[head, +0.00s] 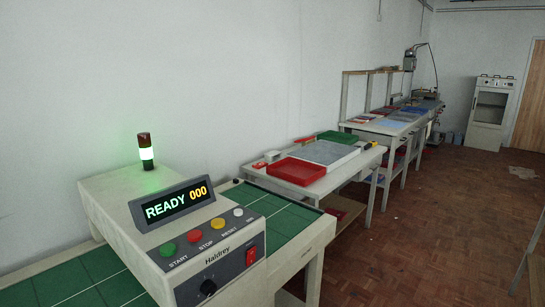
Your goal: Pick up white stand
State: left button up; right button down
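Neither of my grippers shows in the head view. I cannot make out a thing that is clearly the white stand. A small whitish block (272,156) sits on the near worktable behind the red tray, close to the wall; it is too small to tell whether it is the stand.
A cream machine (120,205) with a lit "READY 000" display (178,204) and coloured buttons fills the near left, beside a green gridded surface (285,222). A red tray (296,182) lies on the worktable (336,180). Brown floor (440,230) at right is mostly clear.

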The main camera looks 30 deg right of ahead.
aim_at(268, 156)
jog(key=i+l+u, duration=0.1)
jog(key=l, duration=0.35)
jog(key=i+l+u, duration=0.1)
jog(key=l, duration=0.4)
jog(key=i+l+u, duration=0.15)
jog(key=l, duration=0.35)
jog(key=i+l+u, duration=0.1)
jog(key=l, duration=0.4)
jog(key=l+u, duration=0.15)
jog(key=l, duration=0.35)
jog(key=l+u, duration=0.15)
jog(key=l, duration=0.3)
jog(key=l+u, duration=0.15)
jog(key=l, duration=0.35)
jog(key=l+u, duration=0.2)
jog(key=l, duration=0.25)
jog(key=k+l+u, duration=0.15)
jog(key=l, duration=0.35)
jog(key=l+u, duration=0.15)
jog(key=l, duration=0.3)
jog(key=k+l+u, duration=0.15)
jog(key=l, duration=0.3)
